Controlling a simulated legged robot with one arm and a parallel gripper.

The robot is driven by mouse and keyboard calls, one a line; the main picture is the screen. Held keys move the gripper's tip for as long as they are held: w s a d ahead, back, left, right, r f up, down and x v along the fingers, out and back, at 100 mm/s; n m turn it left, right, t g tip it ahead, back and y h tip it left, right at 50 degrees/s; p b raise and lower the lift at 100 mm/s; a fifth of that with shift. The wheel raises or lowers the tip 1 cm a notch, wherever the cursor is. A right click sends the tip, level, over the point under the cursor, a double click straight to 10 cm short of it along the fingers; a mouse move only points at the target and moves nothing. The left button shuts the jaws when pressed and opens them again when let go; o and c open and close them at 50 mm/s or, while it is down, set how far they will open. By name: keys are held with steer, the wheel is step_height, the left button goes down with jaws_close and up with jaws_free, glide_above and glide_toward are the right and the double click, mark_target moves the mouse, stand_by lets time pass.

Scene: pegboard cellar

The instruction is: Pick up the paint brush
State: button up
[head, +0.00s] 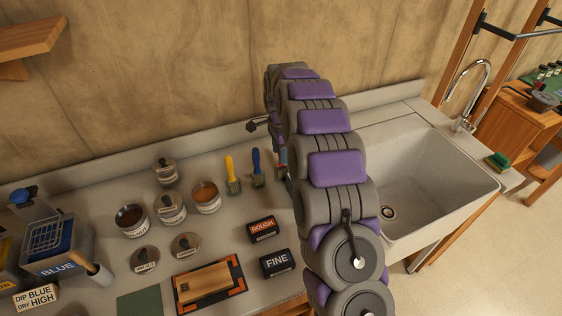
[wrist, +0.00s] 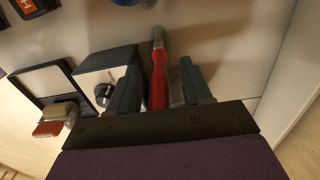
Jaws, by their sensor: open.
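In the wrist view a red handle (wrist: 158,85) lies between the two dark fingers of my gripper (wrist: 160,84). The fingers are open, with a gap on both sides of the handle. The lower part of the handle is hidden by the gripper body. In the head view my arm hides the gripper.
A sink (head: 425,170) with a tap is to the right of my arm. Sanding boxes marked ROUGH (head: 263,229) and FINE (head: 277,263) stand left of the arm. Several paint cans, a framed wooden block (head: 205,284) and a blue paint tray (head: 62,245) are further left.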

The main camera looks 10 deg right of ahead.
steer(key=shift+c, duration=0.4)
jaws_close()
step_height(320, 180, up, 10)
steer(key=shift+r+p, duration=0.1)
steer(key=shift+p, duration=1.05)
steer(key=shift+c, duration=2.1)
jaws_free()
jaws_close()
